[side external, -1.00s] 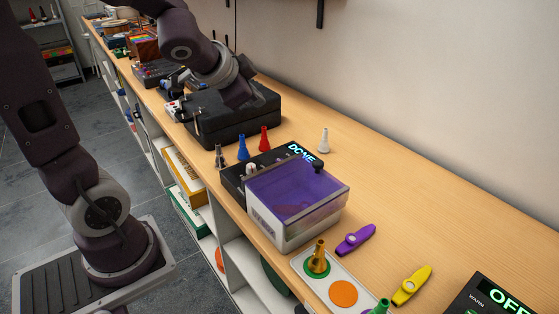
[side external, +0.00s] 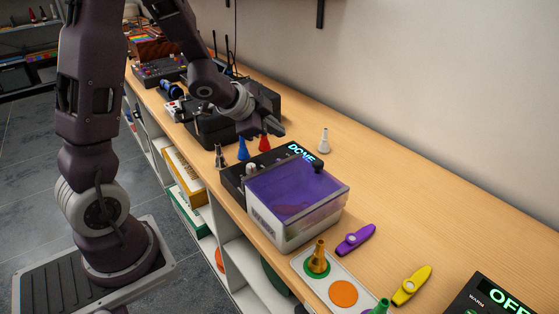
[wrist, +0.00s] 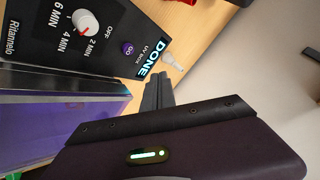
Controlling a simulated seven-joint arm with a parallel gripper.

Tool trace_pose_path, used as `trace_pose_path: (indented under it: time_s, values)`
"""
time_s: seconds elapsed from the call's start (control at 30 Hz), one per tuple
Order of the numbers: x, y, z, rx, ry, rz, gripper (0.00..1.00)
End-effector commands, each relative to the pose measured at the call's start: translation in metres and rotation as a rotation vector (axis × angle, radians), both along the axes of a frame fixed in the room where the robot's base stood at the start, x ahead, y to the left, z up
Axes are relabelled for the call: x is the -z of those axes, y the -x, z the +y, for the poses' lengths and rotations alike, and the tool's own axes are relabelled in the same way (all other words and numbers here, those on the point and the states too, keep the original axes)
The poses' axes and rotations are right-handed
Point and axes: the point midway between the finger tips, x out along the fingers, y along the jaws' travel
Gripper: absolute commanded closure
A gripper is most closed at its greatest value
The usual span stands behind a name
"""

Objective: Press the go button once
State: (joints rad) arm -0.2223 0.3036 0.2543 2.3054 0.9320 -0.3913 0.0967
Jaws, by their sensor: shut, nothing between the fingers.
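The purple go button (wrist: 127,47) shows in the wrist view on the black panel of the UV box (wrist: 109,22), between the white dial and the lit DONE display (wrist: 153,60). In the side external view I cannot make the button out on the panel (side external: 231,176). The purple lid (side external: 297,187) of the box is down. My gripper (side external: 280,131) is shut and empty, above the bench behind the panel, near the red mouthpiece. Its fingers (wrist: 158,88) also show in the wrist view, apart from the button.
The white dial (wrist: 84,22) has a red pointer. Grey (side external: 220,157), blue (side external: 242,149), red (side external: 264,143) and white (side external: 324,140) mouthpieces stand around the panel's back. A black case (side external: 210,128) lies behind. Purple (side external: 355,240) and yellow (side external: 411,286) kazoos lie in front. The wall-side bench is mostly clear.

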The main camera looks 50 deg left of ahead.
Motion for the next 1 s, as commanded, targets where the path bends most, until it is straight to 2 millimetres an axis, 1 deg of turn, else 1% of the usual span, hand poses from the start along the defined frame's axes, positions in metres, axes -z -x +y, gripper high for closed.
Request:
trace_pose_path:
  time_s: [0.03, 0.2, 0.4, 0.57, 1.0]
  values:
    - [0.010, 0.001, -0.003, 0.004, 0.009, 0.009, 1.00]
    - [0.033, 0.001, -0.001, 0.002, 0.000, 0.007, 1.00]
    - [0.051, 0.000, -0.001, 0.003, 0.002, 0.003, 1.00]
    - [0.056, 0.000, -0.001, 0.002, 0.001, 0.002, 1.00]
    - [0.055, 0.000, -0.001, 0.003, 0.001, 0.001, 1.00]
